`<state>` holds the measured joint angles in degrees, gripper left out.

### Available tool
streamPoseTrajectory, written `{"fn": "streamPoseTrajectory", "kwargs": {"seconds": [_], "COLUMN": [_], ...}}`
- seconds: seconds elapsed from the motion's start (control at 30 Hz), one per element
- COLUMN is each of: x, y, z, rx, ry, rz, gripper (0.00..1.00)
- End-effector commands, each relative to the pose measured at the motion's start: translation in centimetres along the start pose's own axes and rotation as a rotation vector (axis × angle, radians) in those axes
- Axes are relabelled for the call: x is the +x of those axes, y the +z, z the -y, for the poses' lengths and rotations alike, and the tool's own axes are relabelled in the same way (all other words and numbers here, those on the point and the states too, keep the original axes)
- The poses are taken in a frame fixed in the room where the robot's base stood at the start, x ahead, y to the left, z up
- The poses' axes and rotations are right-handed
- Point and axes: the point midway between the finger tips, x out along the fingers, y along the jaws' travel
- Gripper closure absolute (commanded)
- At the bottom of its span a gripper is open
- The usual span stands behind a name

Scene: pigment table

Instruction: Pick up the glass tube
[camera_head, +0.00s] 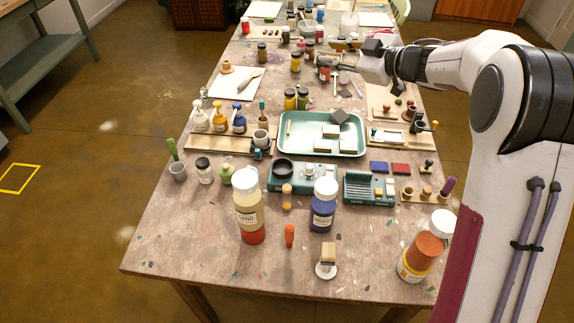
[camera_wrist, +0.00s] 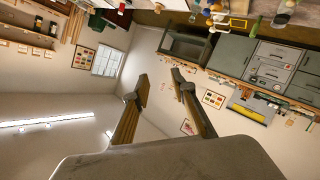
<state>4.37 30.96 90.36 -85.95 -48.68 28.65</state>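I cannot pick out the glass tube for certain. A small pale upright piece (camera_head: 289,127) stands in the left part of the green tray (camera_head: 362,150) in the head view, but it is too small to tell if it is glass. My gripper (camera_head: 325,68) is over the far middle of the table, close to several small jars, and reaches in from the right. In the wrist view my gripper (camera_wrist: 160,77) has its two fingers apart with nothing between them. That view is tipped over and looks across the room, past the tabletop.
Tall bottles of sand (camera_head: 248,205), blue (camera_head: 322,205) and orange (camera_head: 424,248) pigment stand near the front. Yellow and dark jars (camera_head: 296,62) crowd the far middle. Bare wood shows at the front left (camera_head: 185,235).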

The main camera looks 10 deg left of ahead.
Motion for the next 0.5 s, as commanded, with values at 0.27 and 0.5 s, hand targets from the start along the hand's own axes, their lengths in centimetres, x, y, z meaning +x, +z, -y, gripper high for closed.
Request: {"fn": "streamPoseTrajectory", "kwargs": {"seconds": [0.27, 0.5], "x": [2.8, 3.1], "y": [3.7, 7.2], "z": [6.5, 12.6], "rx": [-0.003, 0.022], "ry": [-0.254, -0.487], "rz": [-0.089, -0.153], "gripper": [0.74, 0.74]}}
